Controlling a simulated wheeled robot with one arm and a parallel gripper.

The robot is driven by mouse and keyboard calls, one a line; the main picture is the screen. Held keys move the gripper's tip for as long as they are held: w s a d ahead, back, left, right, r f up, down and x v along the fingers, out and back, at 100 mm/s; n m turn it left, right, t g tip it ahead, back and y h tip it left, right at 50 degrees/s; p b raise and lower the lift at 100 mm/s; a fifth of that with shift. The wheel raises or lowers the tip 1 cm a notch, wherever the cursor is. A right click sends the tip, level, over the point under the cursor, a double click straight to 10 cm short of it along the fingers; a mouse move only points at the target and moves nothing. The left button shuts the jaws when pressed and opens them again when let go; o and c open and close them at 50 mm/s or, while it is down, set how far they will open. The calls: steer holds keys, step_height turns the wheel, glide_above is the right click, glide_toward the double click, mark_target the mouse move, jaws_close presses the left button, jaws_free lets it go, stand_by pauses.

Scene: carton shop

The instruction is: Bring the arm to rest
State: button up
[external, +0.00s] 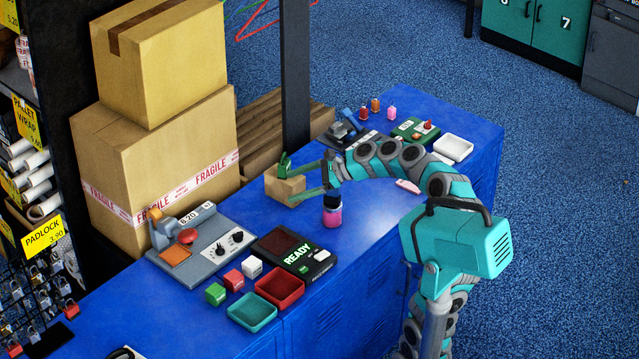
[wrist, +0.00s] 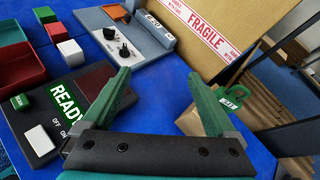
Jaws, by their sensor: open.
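My gripper (external: 296,187) is over the blue counter (external: 365,255) in the external view, its two green fingers spread and pointing left. In the wrist view my gripper (wrist: 165,76) shows wide apart fingers with nothing held between them, only blue counter and a grey device beyond. A small brown carton (external: 284,188) lies behind the fingers in the external view. A green item (wrist: 236,90) with a loop and a label shows just right of the right finger in the wrist view. The arm is stretched out from the right across the counter.
A pink jar (external: 332,217) with a dark top stands just below my gripper. A READY panel (external: 295,252), a grey control device (external: 205,247), small blocks and red and teal trays (external: 253,312) are nearby. Large cartons (external: 160,165) stand behind.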

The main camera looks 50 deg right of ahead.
steer(key=s+a+f+n+g+y, duration=0.1)
steer(key=s+a+f+n+g, duration=0.2)
steer(key=s+a+n, duration=0.7)
steer(key=s+a+f+n+g+y, duration=0.2)
steer(key=s+a+n+g, duration=0.25)
steer(key=s+a, duration=0.6)
steer(key=s+d+f+n+g+h, duration=0.15)
steer(key=s+f+n+h, duration=0.35)
steer(key=f, duration=0.8)
steer(key=s+d+f+n+g+h, duration=0.1)
steer(key=s+d+f+n+h, duration=0.1)
steer(key=s+d+f, duration=0.2)
steer(key=s+d+f+n+g+h, duration=0.2)
steer(key=s+d+f+n+h, duration=0.1)
steer(key=d, duration=0.5)
steer(key=shift+s+d+f+n, duration=0.35)
steer(key=shift+s+f, duration=0.2)
steer(key=shift+s, duration=0.25)
